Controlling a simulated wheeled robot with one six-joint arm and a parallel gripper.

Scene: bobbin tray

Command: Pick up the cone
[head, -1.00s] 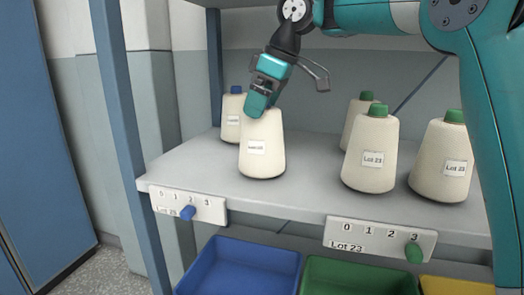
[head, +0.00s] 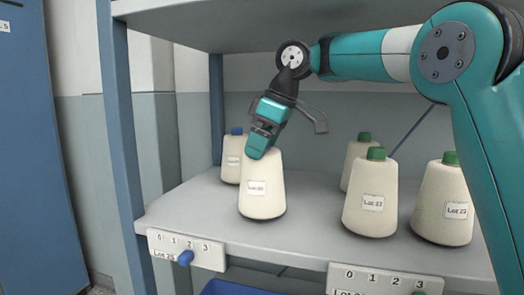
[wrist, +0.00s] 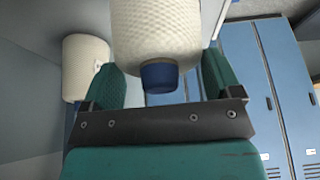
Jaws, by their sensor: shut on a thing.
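The cone in my gripper is a cream yarn cone (head: 262,195) with a small white label, upright at the front left of the shelf. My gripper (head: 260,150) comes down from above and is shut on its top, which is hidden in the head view. In the wrist view the same cone (wrist: 155,30) shows a dark blue tip (wrist: 160,76) between the two green fingers. I cannot tell whether its base touches the shelf. Another cone with a blue tip (head: 231,170) stands close behind it to the left; it also shows in the wrist view (wrist: 86,68).
Green-tipped Lot 23 cones stand to the right: one in front (head: 370,208), one behind (head: 357,150), one far right (head: 443,212). The grey shelf (head: 310,235) has a blue post (head: 122,150) at left. Counter plates (head: 205,255) hang on its front edge.

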